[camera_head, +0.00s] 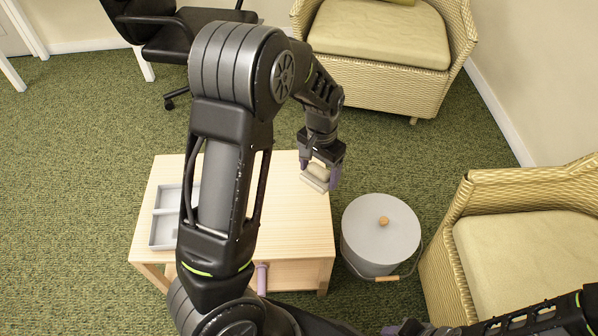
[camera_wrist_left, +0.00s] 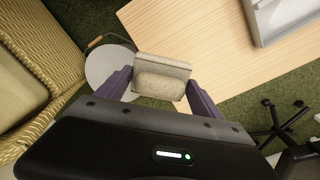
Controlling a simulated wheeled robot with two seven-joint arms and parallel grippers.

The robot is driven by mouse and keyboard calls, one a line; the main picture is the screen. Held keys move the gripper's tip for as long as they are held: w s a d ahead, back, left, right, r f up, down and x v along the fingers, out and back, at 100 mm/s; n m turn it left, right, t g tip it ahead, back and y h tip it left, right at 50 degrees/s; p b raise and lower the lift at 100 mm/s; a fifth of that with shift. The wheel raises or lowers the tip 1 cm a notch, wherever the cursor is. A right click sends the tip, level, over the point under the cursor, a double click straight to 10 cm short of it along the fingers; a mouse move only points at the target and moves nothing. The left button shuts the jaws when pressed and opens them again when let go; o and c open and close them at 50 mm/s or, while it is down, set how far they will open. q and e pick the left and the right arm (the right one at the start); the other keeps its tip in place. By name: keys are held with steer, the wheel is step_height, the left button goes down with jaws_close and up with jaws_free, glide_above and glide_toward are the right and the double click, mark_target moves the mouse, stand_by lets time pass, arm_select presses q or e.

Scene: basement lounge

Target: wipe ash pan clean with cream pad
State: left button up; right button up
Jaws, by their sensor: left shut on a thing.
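My left gripper (camera_head: 322,172) is shut on the cream pad (camera_head: 314,180), holding it over the right part of the wooden table. In the left wrist view the pad (camera_wrist_left: 162,72) sits between the two purple fingers of the gripper (camera_wrist_left: 158,88). A grey pan with compartments (camera_head: 166,213) lies on the left of the table, partly hidden by my left arm. Its corner also shows at the upper right of the left wrist view (camera_wrist_left: 290,28). The pad is apart from the pan. My right gripper (camera_head: 400,328) barely shows at the bottom edge.
A grey lidded bucket (camera_head: 376,238) with a wooden knob stands on the carpet right of the table (camera_head: 290,228). Wicker armchairs stand at the right (camera_head: 520,240) and back (camera_head: 380,40). A black office chair (camera_head: 180,30) is at the back left. The table's right half is clear.

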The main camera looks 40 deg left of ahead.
arm_select(q)
steer(key=w+d+r, duration=0.3)
steer(key=d+r, duration=0.1)
steer(key=r, duration=0.5)
steer(key=w+d+r+n, duration=0.1)
steer(key=w+d+r, duration=0.2)
steer(key=r, duration=0.7)
steer(key=d, duration=0.2)
steer(key=shift+w+d, duration=0.2)
steer(key=shift+d, duration=0.1)
